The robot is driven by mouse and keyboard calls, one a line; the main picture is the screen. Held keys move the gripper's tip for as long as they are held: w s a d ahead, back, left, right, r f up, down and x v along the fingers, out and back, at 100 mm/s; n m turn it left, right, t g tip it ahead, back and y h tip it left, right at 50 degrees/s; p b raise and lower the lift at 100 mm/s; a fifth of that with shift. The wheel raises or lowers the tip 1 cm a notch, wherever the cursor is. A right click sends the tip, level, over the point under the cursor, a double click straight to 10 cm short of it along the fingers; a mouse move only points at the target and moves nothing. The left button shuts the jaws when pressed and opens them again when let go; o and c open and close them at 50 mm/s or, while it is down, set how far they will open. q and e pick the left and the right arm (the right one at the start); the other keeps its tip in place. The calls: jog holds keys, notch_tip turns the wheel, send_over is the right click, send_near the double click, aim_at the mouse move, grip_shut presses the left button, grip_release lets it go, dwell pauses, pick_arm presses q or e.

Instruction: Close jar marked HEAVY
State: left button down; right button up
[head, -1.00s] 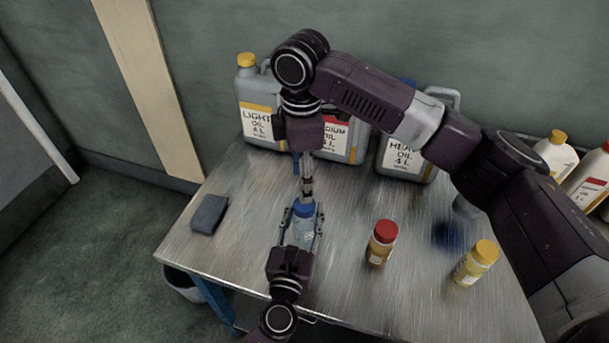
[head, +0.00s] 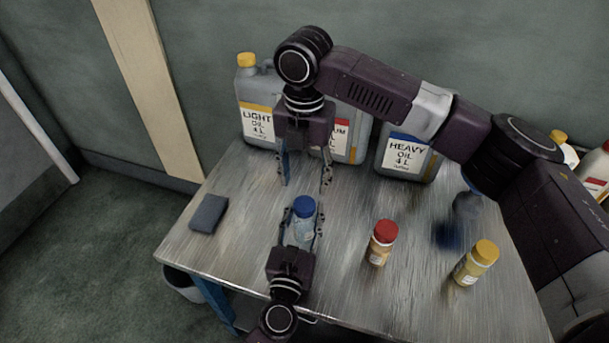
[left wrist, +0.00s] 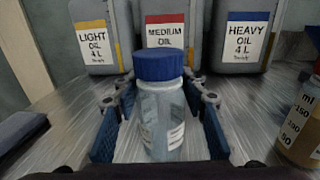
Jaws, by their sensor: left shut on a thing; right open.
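A clear jar (head: 303,232) with a blue cap (head: 304,206) stands upright near the table's front. The cap sits on the jar's mouth; the jar also shows in the left wrist view (left wrist: 162,118), its label too small to read. My left gripper (head: 301,236) is shut on the jar, with a finger on each side below the cap. My right gripper (head: 303,183) points down with its fingers spread wide and empty, above and behind the cap. The grey HEAVY oil canister (head: 407,157) has a blue-topped label and stands at the back.
LIGHT (head: 257,110) and MEDIUM (head: 352,135) canisters stand at the back. A red-capped jar (head: 381,243) and a yellow-capped jar (head: 475,263) stand to the right. A dark sponge-like block (head: 209,213) lies left. My right arm spans the right side.

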aim_at(305, 203)
jog(key=shift+f, duration=4)
